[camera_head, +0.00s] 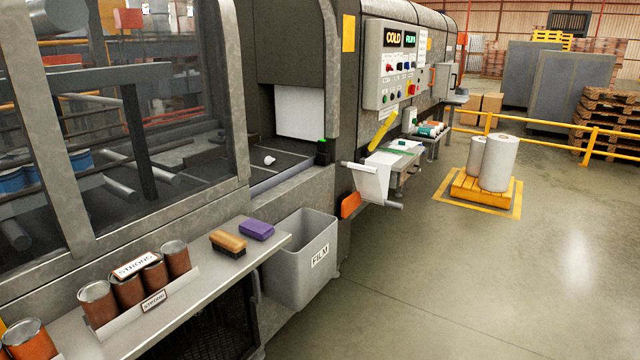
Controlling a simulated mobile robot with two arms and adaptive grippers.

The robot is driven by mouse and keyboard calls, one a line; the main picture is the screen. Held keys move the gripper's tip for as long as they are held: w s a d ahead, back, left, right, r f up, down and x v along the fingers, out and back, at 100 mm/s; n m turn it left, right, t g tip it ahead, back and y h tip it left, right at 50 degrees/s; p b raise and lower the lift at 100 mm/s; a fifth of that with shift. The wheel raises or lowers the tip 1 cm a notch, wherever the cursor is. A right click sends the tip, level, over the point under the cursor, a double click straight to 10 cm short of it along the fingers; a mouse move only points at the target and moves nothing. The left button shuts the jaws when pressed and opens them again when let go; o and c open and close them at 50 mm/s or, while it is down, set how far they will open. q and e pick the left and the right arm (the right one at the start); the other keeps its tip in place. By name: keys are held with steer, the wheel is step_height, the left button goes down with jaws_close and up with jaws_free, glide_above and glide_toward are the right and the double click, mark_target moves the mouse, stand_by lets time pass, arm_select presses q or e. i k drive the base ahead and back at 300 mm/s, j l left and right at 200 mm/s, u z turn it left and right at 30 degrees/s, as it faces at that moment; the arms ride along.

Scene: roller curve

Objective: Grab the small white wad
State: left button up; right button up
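The small white wad (269,160) lies on a dark flat surface inside the machine's opening, left of the middle of the view. It sits in front of a white panel (299,113) and behind the opening's front sill (292,176). It is small, and its exact shape is hard to tell. Neither of my grippers is in view.
A shelf (205,282) below the machine window holds several brown cans (127,290), a brush (228,242) and a purple block (257,230). A grey bin marked FILM (301,262) stands below the opening. White rolls (499,162) stand on a yellow pallet. The right floor is clear.

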mark_target(268, 160)
steer(key=i+l+u, duration=0.15)
steer(key=i+u, duration=0.15)
steer(key=i, duration=0.2)
steer(key=i+l+u, duration=0.25)
steer(key=i, duration=0.25)
steer(key=i+l+u, duration=0.25)
steer(key=u, duration=0.25)
steer(key=i+l+u, duration=0.2)
steer(key=l+u, duration=0.3)
